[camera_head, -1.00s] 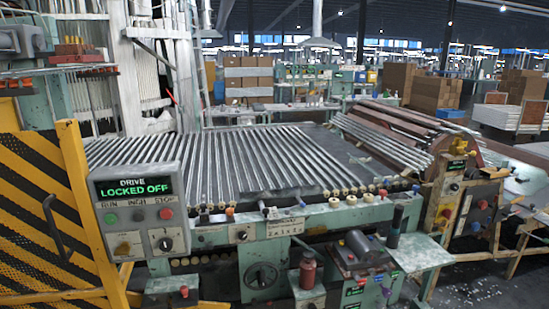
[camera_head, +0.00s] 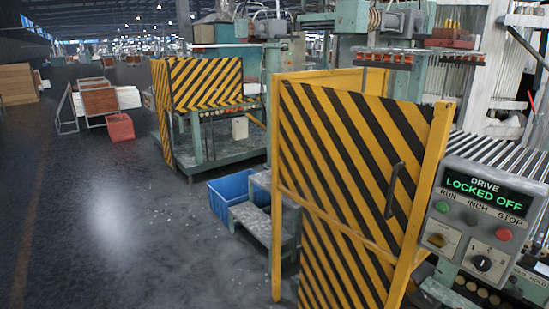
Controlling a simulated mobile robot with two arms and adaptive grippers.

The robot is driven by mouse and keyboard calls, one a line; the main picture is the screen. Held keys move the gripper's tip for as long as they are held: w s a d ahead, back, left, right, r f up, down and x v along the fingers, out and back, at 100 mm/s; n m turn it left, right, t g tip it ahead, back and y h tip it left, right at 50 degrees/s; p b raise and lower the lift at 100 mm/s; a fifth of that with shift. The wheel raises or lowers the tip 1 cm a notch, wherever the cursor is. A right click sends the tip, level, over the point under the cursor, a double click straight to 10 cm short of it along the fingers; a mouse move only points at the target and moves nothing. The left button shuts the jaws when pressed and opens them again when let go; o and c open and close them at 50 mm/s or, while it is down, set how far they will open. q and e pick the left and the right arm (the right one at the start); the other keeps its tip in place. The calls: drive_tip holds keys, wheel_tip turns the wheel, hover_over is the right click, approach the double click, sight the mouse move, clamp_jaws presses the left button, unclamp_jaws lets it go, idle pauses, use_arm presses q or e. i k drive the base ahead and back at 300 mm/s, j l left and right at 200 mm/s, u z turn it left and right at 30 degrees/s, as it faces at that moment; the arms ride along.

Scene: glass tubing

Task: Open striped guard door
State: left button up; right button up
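The striped guard door (camera_head: 345,165) has yellow and black diagonal bands and stands right of the middle of the head view. It sits in a yellow frame and looks shut. Its dark bar handle (camera_head: 393,190) is near the door's right edge, upright. The control box (camera_head: 484,205) to its right reads "DRIVE LOCKED OFF". Neither of my grippers shows in the view.
A blue crate (camera_head: 232,192) and grey steps (camera_head: 252,215) stand left of the door. Another striped guard (camera_head: 205,85) is farther back. A red crate (camera_head: 120,127) lies beyond. The dark floor (camera_head: 95,225) at left is wide and clear.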

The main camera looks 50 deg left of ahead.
sight(380, 150)
drive_tip(key=u, duration=1.2)
